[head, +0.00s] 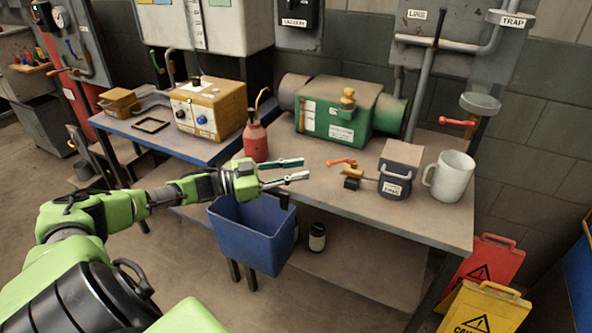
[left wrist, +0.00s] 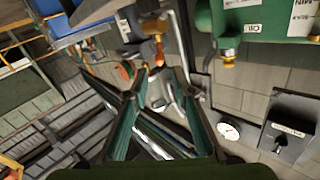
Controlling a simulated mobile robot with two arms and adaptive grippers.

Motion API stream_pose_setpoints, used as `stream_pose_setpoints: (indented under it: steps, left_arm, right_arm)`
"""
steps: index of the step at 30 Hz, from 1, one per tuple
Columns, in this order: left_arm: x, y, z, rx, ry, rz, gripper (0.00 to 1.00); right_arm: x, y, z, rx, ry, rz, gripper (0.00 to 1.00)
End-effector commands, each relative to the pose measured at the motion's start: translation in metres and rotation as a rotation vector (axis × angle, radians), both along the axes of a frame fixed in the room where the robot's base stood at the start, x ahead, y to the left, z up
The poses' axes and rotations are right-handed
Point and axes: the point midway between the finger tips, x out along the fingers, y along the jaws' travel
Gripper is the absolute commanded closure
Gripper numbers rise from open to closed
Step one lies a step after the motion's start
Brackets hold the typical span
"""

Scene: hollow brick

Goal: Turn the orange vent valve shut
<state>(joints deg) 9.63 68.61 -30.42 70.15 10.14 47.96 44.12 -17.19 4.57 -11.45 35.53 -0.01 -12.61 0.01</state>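The orange valve handle (head: 341,162) sits on a brass valve body (head: 352,172) on the bench, joined by a short pipe to a dark grey box (head: 399,172) with a white label. The handle lies roughly flat and points left, toward my left gripper. My left gripper (head: 304,169) is open and empty, its fingertips apart from the handle and to its left. In the left wrist view, an orange part (left wrist: 124,71) shows just beyond the fingers of the left gripper (left wrist: 160,82); it looks like the handle. My right gripper is out of view.
A white mug (head: 450,177) stands right of the box. A green tank (head: 338,110) and a red oil can (head: 255,138) stand behind. A blue bin (head: 250,235) hangs at the bench front. A red lever (head: 457,122) is on the trap pipe.

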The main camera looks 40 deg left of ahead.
Motion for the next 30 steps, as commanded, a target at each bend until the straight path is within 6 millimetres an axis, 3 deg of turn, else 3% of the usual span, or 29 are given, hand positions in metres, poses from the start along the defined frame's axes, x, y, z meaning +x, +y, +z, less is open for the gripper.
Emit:
stream_pose_setpoints:
  steps: [1,2,5,9,12,18,21,26,30]
  left_arm:
    - [0.000,-0.002,-0.001,0.002,-0.001,-0.001,0.91]
    - [0.000,-0.005,-0.002,0.009,-0.003,-0.004,0.99]
    - [-0.003,-0.031,-0.012,0.078,-0.031,-0.019,1.00]
    - [-0.015,-0.086,-0.023,0.321,-0.156,-0.021,1.00]
    - [-0.025,-0.106,-0.018,0.551,-0.276,0.028,1.00]
    - [-0.043,-0.095,0.008,0.958,-0.433,0.170,1.00]
    - [-0.047,-0.086,0.017,1.064,-0.461,0.212,1.00]
    - [-0.040,-0.085,0.020,1.098,-0.472,0.225,1.00]
    - [-0.023,-0.090,0.020,1.097,-0.474,0.224,1.00]
  right_arm:
    - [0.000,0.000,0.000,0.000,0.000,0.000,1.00]
    - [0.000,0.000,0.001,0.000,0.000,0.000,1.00]
    - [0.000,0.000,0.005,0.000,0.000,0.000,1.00]
    - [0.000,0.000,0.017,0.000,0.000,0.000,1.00]
    - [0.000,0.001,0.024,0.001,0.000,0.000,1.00]
    - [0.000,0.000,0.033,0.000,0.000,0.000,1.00]
    - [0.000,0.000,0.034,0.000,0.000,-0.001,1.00]
    - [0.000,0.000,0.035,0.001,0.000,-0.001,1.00]
    - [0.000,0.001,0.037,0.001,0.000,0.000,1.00]
